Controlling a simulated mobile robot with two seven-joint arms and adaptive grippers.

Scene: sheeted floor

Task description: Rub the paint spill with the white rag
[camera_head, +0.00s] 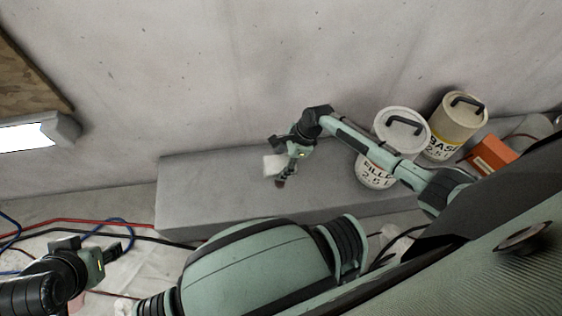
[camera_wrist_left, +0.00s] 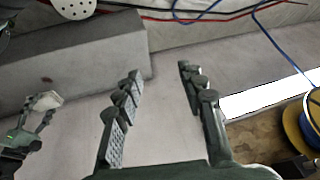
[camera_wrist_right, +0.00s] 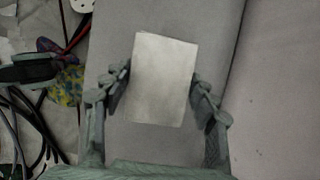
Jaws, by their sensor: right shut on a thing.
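The white rag (camera_head: 274,164) is a small flat pale rectangle, held in my right gripper (camera_head: 287,170) over the grey concrete ledge. In the right wrist view the rag (camera_wrist_right: 162,80) spans between both fingers of my right gripper (camera_wrist_right: 162,85), which are shut on its sides. The rag also shows at the left of the left wrist view (camera_wrist_left: 44,102). My left gripper (camera_head: 96,246) is open and empty at the lower left, above the floor; its spread fingers (camera_wrist_left: 158,75) show nothing between them.
The ledge (camera_head: 195,190) runs along the concrete wall. Two labelled buckets (camera_head: 379,172) (camera_head: 455,118) and an orange box (camera_head: 490,157) stand at its right. Red, blue and black cables (camera_head: 118,232) cross the sheeted floor. A lit lamp (camera_head: 30,136) is at the far left.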

